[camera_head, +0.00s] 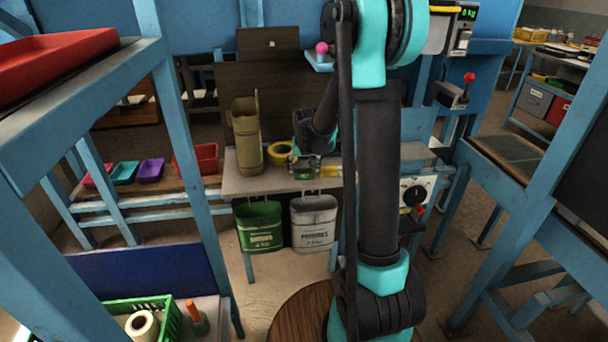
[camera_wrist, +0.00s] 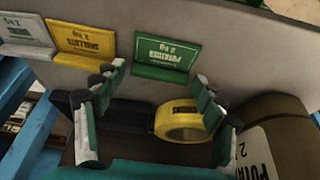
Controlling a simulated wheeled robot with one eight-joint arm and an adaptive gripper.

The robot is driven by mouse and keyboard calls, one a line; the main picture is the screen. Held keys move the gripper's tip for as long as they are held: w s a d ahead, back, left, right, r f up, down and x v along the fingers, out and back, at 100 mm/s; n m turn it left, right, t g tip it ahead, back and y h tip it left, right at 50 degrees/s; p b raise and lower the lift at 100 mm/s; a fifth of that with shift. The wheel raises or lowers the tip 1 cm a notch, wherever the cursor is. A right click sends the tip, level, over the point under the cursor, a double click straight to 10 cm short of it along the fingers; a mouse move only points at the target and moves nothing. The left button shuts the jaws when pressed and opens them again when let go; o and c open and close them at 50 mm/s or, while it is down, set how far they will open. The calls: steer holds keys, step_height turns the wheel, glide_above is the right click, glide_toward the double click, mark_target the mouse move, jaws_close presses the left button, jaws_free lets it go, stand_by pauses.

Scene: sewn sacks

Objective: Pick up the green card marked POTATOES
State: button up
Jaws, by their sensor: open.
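The green card marked POTATOES 2 kg (camera_wrist: 167,52) shows upside down in the wrist view, on the pale surface above and between my fingertips. My gripper (camera_wrist: 158,77) is open and empty, its two fingers spread wide with their tips a little short of the card. In the head view my gripper (camera_head: 305,162) hangs over the small bench, seen partly behind my own arm.
A yellow card (camera_wrist: 80,42) and a white card (camera_wrist: 25,32) lie left of the green one. A yellow roll (camera_wrist: 182,121) lies near my right finger, beside a brown sack (camera_wrist: 285,140). A green bin (camera_head: 260,228) and grey bin (camera_head: 314,225) hang at the bench front.

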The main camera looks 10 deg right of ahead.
steer(key=c, duration=0.5)
steer(key=shift+r, duration=0.1)
